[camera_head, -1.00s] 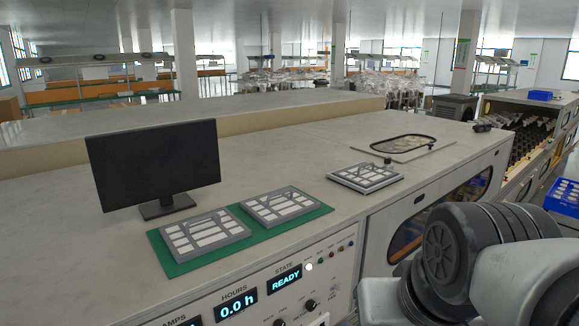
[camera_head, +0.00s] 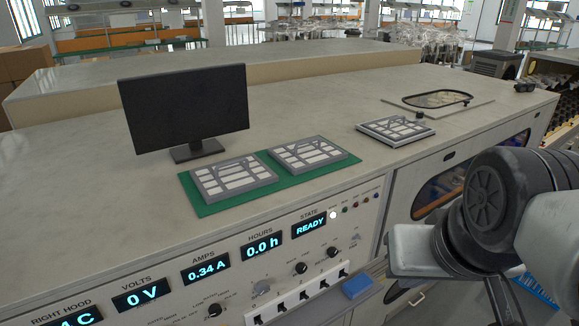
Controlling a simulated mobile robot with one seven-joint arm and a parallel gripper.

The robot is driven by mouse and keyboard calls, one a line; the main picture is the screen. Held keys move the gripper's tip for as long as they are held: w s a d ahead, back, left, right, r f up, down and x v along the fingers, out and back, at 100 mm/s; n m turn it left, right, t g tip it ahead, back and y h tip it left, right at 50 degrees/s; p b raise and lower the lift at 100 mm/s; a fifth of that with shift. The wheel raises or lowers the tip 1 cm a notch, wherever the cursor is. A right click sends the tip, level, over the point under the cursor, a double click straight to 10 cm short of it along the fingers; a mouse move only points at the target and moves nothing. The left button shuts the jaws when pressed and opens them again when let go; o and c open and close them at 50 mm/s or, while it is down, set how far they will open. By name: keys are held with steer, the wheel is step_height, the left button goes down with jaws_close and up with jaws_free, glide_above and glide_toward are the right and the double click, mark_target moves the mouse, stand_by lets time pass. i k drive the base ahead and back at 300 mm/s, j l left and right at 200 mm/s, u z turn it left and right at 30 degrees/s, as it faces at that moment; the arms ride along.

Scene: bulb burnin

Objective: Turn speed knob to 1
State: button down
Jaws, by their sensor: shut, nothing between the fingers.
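A control panel (camera_head: 232,297) is on the front of the long bench, with several knobs below its lit displays. One black knob (camera_head: 301,267) and another black knob (camera_head: 332,252) are under the HOURS and STATE displays. A third black knob (camera_head: 214,309) is under AMPS. Paler knobs sit at the right (camera_head: 355,240) and in the middle (camera_head: 262,287). The small labels are too blurred to tell which is the speed knob or its setting. My arm fills the right side, apart from the panel. My gripper's fingers are not visible.
A row of switches (camera_head: 300,296) and a blue block (camera_head: 357,285) are below the knobs. A monitor (camera_head: 184,110), a green mat (camera_head: 205,208) with two grey trays, and another tray (camera_head: 395,130) are on the bench top. Displays read 0 V, 0.34 A, 0.0 h and READY.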

mark_target(262, 287)
steer(key=j+u, duration=0.1)
steer(key=u, duration=0.3)
steer(key=j+u, duration=0.15)
steer(key=u, duration=0.25)
steer(key=k, duration=0.35)
steer(key=k+j+z, duration=0.15)
steer(key=k+j, duration=0.1)
steer(key=k, duration=0.1)
